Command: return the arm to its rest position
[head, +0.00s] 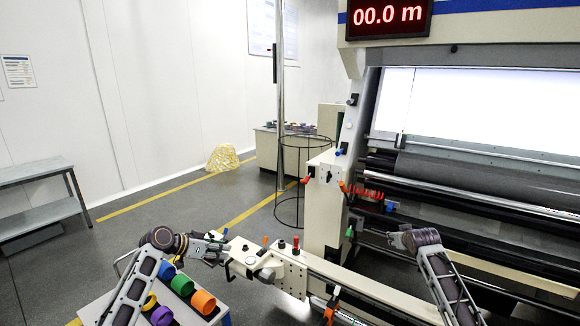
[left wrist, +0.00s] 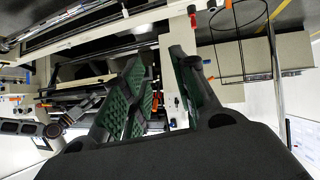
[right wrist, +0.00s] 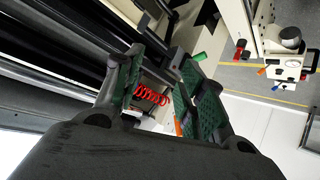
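My left gripper (head: 218,246) reaches in from the left in the head view, just above the cream beam (head: 345,283) at the front of the machine. In the left wrist view its two green-padded fingers (left wrist: 158,75) stand apart with nothing between them. My right gripper (head: 396,239) is partly hidden by its own arm in the head view, in front of the machine's rollers. In the right wrist view its fingers (right wrist: 160,70) are apart. A red coiled cord (right wrist: 151,95) shows in the gap, beyond the fingers and not visibly gripped.
The machine (head: 470,170) with its lit panel fills the right side. A cart with colourful cups, including an orange cup (head: 203,302), is below my left arm. A wire hoop stand (head: 290,212) is behind the beam. A grey bench (head: 40,172) stands left.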

